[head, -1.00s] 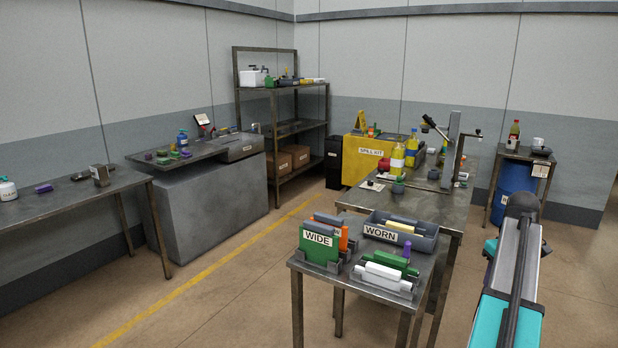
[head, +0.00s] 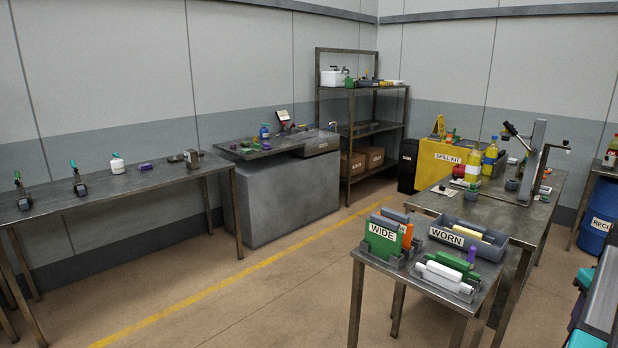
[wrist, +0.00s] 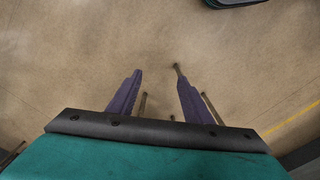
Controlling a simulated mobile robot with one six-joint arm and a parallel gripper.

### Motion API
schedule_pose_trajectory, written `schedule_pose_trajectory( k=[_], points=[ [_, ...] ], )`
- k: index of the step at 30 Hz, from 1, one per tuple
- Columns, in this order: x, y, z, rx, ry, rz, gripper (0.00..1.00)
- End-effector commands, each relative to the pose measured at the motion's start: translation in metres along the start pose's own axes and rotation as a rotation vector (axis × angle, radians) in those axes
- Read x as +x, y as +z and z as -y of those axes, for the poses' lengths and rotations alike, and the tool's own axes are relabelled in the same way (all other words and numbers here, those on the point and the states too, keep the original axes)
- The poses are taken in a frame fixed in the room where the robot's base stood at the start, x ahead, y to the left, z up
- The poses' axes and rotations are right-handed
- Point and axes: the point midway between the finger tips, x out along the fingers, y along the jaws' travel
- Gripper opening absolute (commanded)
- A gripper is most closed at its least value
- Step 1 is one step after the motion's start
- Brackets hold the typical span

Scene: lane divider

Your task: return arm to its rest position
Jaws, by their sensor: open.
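My gripper (wrist: 156,82) shows in the wrist view with its two purple fingers apart and nothing between them. It points at bare tan floor (wrist: 130,40). In the head view my arm is at the lower right edge, and the fingers cannot be made out there.
A long bench (head: 120,187) runs along the left. Floor (head: 250,300) between them is clear.

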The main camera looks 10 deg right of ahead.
Motion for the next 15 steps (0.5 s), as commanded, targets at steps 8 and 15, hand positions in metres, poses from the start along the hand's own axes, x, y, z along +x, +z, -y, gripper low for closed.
schedule_pose_trajectory(
  k=[8,15],
  points=[
    [0.015,-0.021,0.028,-0.051,-0.014,0.017,0.46],
    [0.047,-0.042,0.067,-0.115,-0.042,0.055,0.46]
  ],
)
